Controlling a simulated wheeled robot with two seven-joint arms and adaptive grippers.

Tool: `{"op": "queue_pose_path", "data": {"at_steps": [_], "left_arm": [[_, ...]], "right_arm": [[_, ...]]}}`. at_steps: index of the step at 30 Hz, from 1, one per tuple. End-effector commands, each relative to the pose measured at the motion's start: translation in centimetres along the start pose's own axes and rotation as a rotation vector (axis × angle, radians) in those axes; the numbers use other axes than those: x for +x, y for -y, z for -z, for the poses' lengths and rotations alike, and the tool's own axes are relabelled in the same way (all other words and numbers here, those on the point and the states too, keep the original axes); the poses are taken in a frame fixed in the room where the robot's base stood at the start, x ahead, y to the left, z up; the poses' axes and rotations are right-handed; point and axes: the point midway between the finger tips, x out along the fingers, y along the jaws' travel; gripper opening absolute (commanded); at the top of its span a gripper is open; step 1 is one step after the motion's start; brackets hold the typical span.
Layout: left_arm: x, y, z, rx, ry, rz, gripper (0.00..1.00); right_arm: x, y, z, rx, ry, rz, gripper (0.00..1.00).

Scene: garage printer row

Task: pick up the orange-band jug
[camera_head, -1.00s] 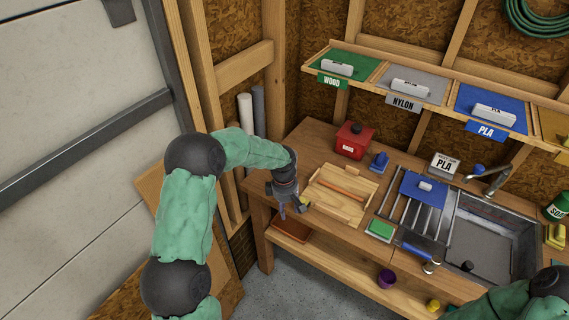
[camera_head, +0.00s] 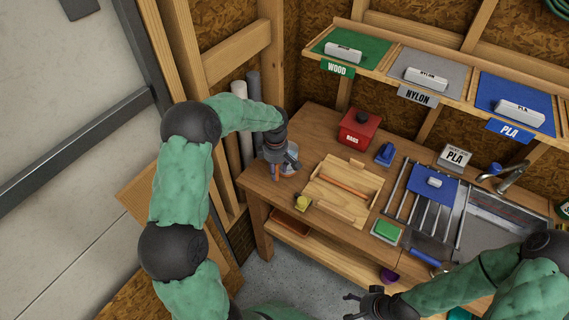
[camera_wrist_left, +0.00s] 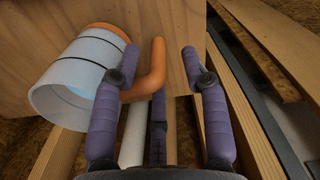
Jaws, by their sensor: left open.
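The orange-band jug (camera_wrist_left: 72,88) shows in the left wrist view as a pale cylinder with dark rings, an orange band and an orange handle. In the head view the jug (camera_head: 291,165) is at the left end of the bench, mostly hidden by my left gripper (camera_head: 284,175). Whether either finger touches the handle I cannot tell. My right gripper (camera_head: 348,307) is low at the bottom of the head view, its fingers apart and empty, away from the jug.
A red box (camera_head: 357,130) and blue item (camera_head: 385,153) stand behind. A sink (camera_head: 500,222) is at the right. A wooden post stands left of the bench.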

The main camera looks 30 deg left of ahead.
Motion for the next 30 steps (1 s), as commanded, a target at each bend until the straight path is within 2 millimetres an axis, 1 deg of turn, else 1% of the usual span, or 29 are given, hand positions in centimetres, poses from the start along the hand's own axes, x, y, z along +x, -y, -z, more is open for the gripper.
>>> {"op": "queue_pose_path", "data": {"at_steps": [7,15,18,23,24,25,28,29,30], "left_arm": [[1.7,-0.1,0.1,0.0,0.0,0.0,0.45],[5.3,-0.3,0.2,0.001,0.0,0.0,0.45],[5.8,-0.3,0.3,0.001,0.0,-0.001,0.45],[5.8,-0.3,0.3,0.001,0.0,-0.002,0.45],[5.8,-0.3,0.3,0.001,0.0,-0.002,0.39],[5.8,-0.3,0.3,0.001,0.0,-0.002,0.31],[5.8,-0.3,0.3,0.001,0.0,-0.002,0.02],[5.8,-0.3,0.3,0.0,0.0,-0.002,0.0],[5.7,-0.3,0.3,0.0,0.0,-0.002,0.0]], "right_arm": [[0.1,0.0,0.0,0.0,-0.001,0.0,0.78],[0.4,-0.1,0.1,-0.001,-0.001,0.0,0.78],[0.4,-0.1,0.1,-0.001,-0.001,0.0,0.78],[0.4,-0.1,0.1,-0.001,-0.001,0.0,0.78],[0.4,-0.1,0.1,-0.001,-0.001,0.0,0.78],[0.4,-0.1,0.1,-0.001,-0.001,0.0,0.78],[0.4,-0.1,0.1,-0.001,-0.001,0.0,0.78],[0.4,-0.1,0.1,-0.001,-0.001,0.0,0.78],[0.4,-0.1,0.1,0.0,-0.001,0.0,0.78]]}}
